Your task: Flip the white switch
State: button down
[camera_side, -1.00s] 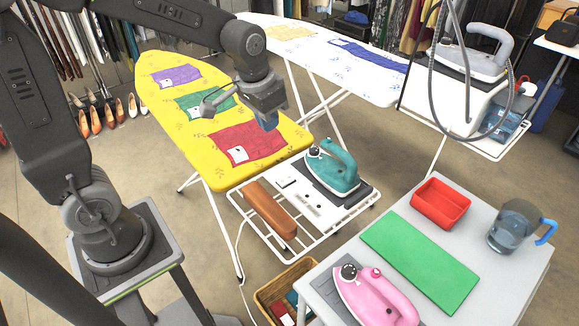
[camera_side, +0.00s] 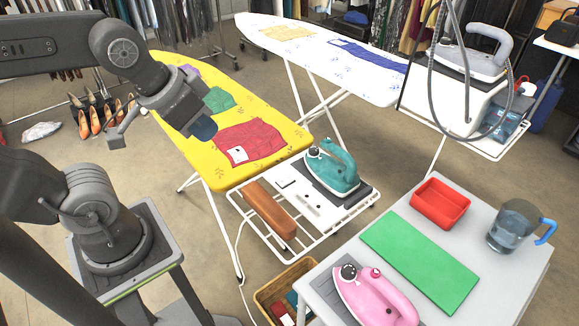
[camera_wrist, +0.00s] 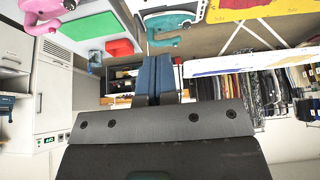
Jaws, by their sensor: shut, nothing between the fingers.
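A small white piece that looks like the switch (camera_side: 287,183) sits on the white panel at the left of the metal rack (camera_side: 262,222), beside the teal iron (camera_side: 333,172). It is too small for me to tell which way it is set. My gripper (camera_side: 205,129) is shut and empty above the yellow ironing board (camera_side: 220,166), up and to the left of the panel, apart from it. In the wrist view my blue fingers (camera_wrist: 155,72) lie together. The teal iron also shows there (camera_wrist: 168,25), but I cannot make out the switch.
A brown sleeve board (camera_side: 270,208) lies on the rack left of the panel. A grey table (camera_side: 505,282) at the right holds a pink iron (camera_side: 375,298), green mat (camera_side: 420,247), red tray (camera_side: 440,203) and jug (camera_side: 512,228). A basket (camera_side: 268,292) stands below the rack.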

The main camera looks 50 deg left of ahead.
jog(key=w+a+n+g, duration=0.1)
jog(key=w+n+g, duration=0.1)
jog(key=w+n, duration=0.4)
jog(key=n+g, duration=0.4)
jog(key=n, duration=0.8)
send_over(286, 179)
jog(key=w, duration=0.1)
notch_tip(286, 179, down, 14)
jog(key=shift+w, duration=0.15)
notch_tip(286, 179, down, 14)
jog(key=shift+f, duration=0.2)
jog(key=shift+s+r, duration=0.35)
jog(key=shift+s, duration=0.35)
